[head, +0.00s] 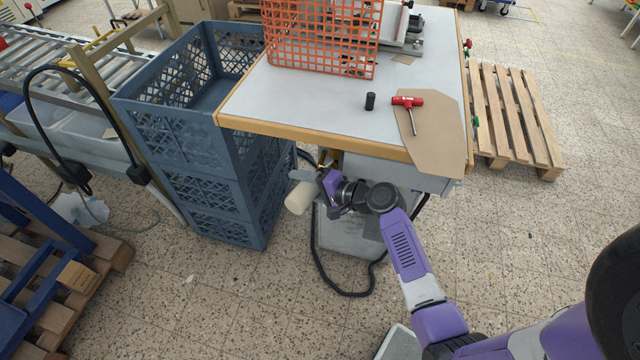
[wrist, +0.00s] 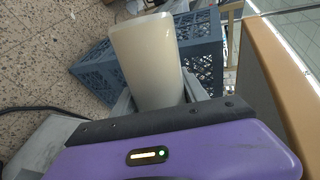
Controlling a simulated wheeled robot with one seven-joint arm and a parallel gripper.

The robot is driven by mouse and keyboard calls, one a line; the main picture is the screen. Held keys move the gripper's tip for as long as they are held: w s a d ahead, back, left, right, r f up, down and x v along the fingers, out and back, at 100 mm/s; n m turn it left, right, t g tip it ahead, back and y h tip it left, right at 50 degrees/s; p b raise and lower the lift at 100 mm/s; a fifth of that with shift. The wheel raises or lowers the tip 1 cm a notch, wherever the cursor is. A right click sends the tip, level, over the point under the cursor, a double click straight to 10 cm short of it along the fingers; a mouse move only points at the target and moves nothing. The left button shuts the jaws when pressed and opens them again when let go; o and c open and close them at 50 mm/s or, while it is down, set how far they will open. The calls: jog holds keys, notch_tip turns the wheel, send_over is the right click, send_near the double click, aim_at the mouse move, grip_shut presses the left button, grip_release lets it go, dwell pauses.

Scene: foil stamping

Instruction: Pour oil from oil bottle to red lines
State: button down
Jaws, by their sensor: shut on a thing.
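My gripper (head: 319,179) is below the front edge of the table, in front of it. It is shut on a cream-coloured bottle (head: 299,198), which sticks out to the left and looks tilted. In the wrist view the bottle (wrist: 152,58) fills the space between the gripper's fingers (wrist: 158,98). No label or nozzle shows on it, and I cannot tell whether anything flows from it. I see no red lines in either view.
The table (head: 300,105) carries an orange mesh basket (head: 325,38), a black cylinder (head: 370,101), a red-handled tool (head: 408,101) and cardboard (head: 436,135). Stacked blue-grey crates (head: 215,185) stand close left of the bottle. A pallet (head: 512,115) lies right. The floor in front is open.

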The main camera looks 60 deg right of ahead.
jog(key=shift+d+r+m+y+p, duration=0.15)
jog(key=shift+r+m+y+p, duration=0.25)
jog(key=shift+r, duration=0.5)
jog(key=shift+r+m, duration=0.3)
jog(key=shift+m, duration=0.2)
jog(key=shift+f, duration=0.1)
dwell(0.8)
jog(key=shift+f+n+b, duration=0.4)
jog(key=shift+f+n, duration=0.1)
jog(key=shift+f, duration=0.3)
jog(key=shift+f+n+h, duration=0.35)
jog(key=shift+n+h, duration=0.05)
jog(key=shift+n, duration=0.1)
